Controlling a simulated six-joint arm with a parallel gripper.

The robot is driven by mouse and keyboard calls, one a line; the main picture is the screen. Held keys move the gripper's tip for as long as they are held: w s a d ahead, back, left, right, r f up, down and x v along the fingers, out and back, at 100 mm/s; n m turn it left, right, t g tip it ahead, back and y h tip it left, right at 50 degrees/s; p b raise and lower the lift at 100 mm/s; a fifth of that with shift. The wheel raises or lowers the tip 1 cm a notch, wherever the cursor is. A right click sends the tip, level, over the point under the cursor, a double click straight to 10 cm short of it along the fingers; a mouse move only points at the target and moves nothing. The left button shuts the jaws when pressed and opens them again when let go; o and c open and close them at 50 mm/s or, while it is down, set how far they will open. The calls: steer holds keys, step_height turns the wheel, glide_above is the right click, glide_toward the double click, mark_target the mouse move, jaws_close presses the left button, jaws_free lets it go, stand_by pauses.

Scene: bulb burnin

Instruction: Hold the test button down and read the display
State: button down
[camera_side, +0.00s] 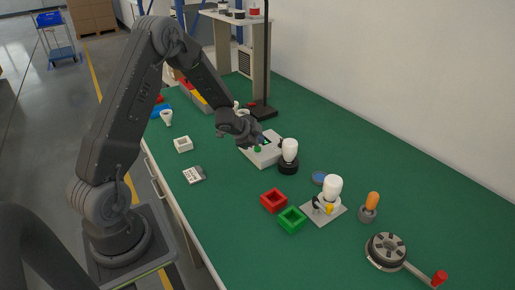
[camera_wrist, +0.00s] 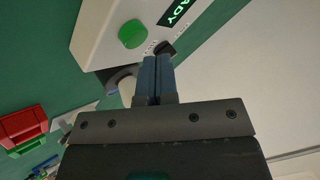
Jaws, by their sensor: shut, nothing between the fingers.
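The tester (camera_side: 270,155) is a pale box on the green bench. It also fills the top of the wrist view (camera_wrist: 100,35). Its round green test button (camera_wrist: 133,33) stands on the top face and also shows in the side view (camera_side: 257,149). The dark display (camera_wrist: 180,10) shows green letters ending "ADY"; the rest is cut off by the frame edge. My gripper (camera_wrist: 156,62) is shut and empty, its blue fingertips close to the box, to the lower right of the button in the wrist view. I see no finger on the button.
A white bulb in a black holder (camera_side: 289,165) stands beside the tester. A red tray (camera_side: 273,201), a green tray (camera_side: 292,219) and a plate with another bulb (camera_side: 332,188) are nearer the front. A black post (camera_side: 264,60) rises behind.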

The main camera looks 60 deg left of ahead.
mark_target(258, 148)
steer(key=shift+f, duration=0.1)
steer(key=shift+f, duration=0.3)
steer(key=shift+f, duration=0.45)
stand_by(0.8)
stand_by(1.4)
steer(key=shift+r, duration=0.9)
steer(key=shift+r, duration=2.5)
